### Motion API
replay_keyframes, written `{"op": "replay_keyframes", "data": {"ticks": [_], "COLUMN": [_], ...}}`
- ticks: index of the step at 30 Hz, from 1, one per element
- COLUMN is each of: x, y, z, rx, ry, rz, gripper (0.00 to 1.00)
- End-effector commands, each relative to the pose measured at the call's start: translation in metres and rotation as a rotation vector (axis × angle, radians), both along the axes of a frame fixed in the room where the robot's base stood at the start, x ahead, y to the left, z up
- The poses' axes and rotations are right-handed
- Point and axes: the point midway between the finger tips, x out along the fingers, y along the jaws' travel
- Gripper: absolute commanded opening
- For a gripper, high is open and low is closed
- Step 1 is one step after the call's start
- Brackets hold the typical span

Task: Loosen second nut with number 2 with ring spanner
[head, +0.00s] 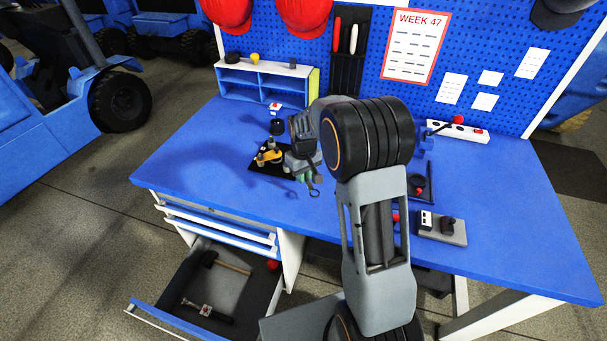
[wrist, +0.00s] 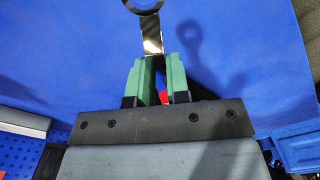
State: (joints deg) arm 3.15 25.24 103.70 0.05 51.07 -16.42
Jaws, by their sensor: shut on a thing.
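My gripper (head: 309,178) is shut on the ring spanner (head: 314,193) and holds it above the blue workbench, near its front edge. In the wrist view, the green fingers (wrist: 159,80) clasp the shiny shank of the spanner (wrist: 152,35). Its ring end points away from the fingers and is cut off by the top of the picture. A fixture with orange and metal parts (head: 268,153) stands on a black mat just left of my gripper. The second nut and its number 2 cannot be made out.
A grey plate (head: 455,238) with a black knob and a white marked block lies on the bench (head: 510,240) at right. A blue-white shelf (head: 268,80) stands at the back. An open drawer (head: 240,290) holds a hammer and another tool. The bench's left part is clear.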

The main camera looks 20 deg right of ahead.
Motion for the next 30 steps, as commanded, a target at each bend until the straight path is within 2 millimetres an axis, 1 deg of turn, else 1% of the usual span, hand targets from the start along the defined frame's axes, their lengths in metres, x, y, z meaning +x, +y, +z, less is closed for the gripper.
{"op": "replay_keyframes", "data": {"ticks": [18,30], "x": [0.0003,0.0003], "y": [0.0000,0.0000], "z": [-0.0093,-0.0096], "rx": [0.000,0.000], "ry": [-0.001,-0.001], "rz": [0.000,0.000], "gripper": [0.00,0.00]}}
